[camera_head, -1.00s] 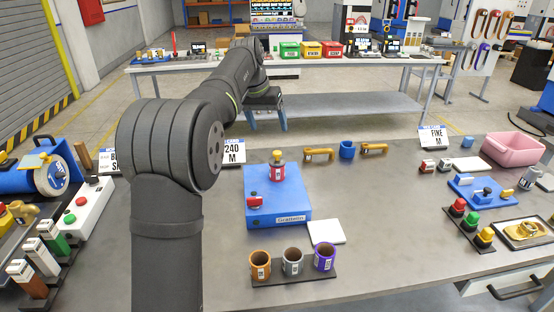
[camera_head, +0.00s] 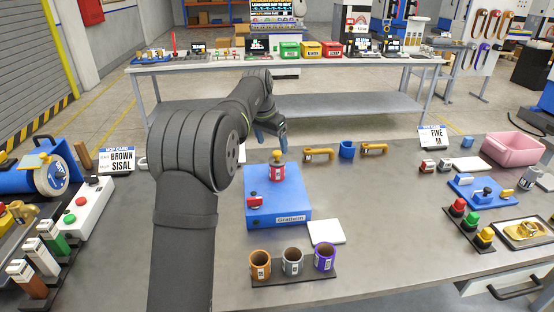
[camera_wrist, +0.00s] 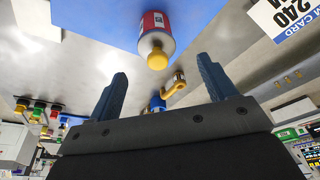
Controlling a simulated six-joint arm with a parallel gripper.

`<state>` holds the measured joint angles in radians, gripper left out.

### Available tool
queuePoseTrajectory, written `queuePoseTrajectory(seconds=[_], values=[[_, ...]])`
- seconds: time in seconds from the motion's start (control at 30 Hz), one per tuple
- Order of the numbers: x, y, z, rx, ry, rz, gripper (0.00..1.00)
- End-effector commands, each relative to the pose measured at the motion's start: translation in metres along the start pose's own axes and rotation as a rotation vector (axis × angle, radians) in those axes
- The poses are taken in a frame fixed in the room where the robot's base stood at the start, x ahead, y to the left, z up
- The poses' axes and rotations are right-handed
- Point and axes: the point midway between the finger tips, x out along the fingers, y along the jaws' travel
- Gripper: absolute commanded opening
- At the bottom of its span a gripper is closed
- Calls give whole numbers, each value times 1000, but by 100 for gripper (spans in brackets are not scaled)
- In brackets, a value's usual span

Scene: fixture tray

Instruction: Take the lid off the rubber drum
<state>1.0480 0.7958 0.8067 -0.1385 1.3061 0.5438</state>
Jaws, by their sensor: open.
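A small red drum (camera_head: 277,172) with a yellow lid (camera_head: 277,155) stands upright at the back of a blue fixture block (camera_head: 272,208). Its label is too small to read. In the wrist view the drum (camera_wrist: 155,25) shows its yellow lid (camera_wrist: 157,60) towards me, beyond and between my fingers. My gripper (camera_wrist: 161,66) is open and empty, with two blue fingers apart. In the head view my gripper (camera_head: 268,138) is behind the drum and slightly left of it, not touching it.
A red part (camera_head: 255,201) sits on the block's left side. Yellow handles (camera_head: 319,154) and a blue cup (camera_head: 347,149) stand right of the drum. In front are a white pad (camera_head: 327,231) and a rack with orange, grey and purple cups (camera_head: 292,262).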

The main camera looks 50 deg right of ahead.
Motion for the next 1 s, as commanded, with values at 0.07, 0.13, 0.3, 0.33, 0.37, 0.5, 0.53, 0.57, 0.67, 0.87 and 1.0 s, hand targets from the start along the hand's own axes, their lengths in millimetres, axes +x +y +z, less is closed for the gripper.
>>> queuePoseTrajectory(seconds=[0.07, 0.13, 0.3, 0.33, 0.37, 0.5, 0.53, 0.57, 0.67, 0.87, 1.0], values=[[4, 0, 0, 0, 0, 0, 77], [7, 0, 0, 0, 0, 0, 77], [23, 3, -1, 0, -2, 1, 77], [28, 4, -1, 0, -2, 2, 77], [32, 4, -2, 0, -2, 1, 77], [53, 5, -2, 0, 0, 0, 77], [55, 5, -2, 0, 0, 0, 77], [57, 5, -2, 0, 1, 0, 77], [57, 5, -2, 0, 2, -1, 77], [57, 5, -2, 0, 2, -1, 59], [57, 5, -2, 0, 2, -1, 32]])
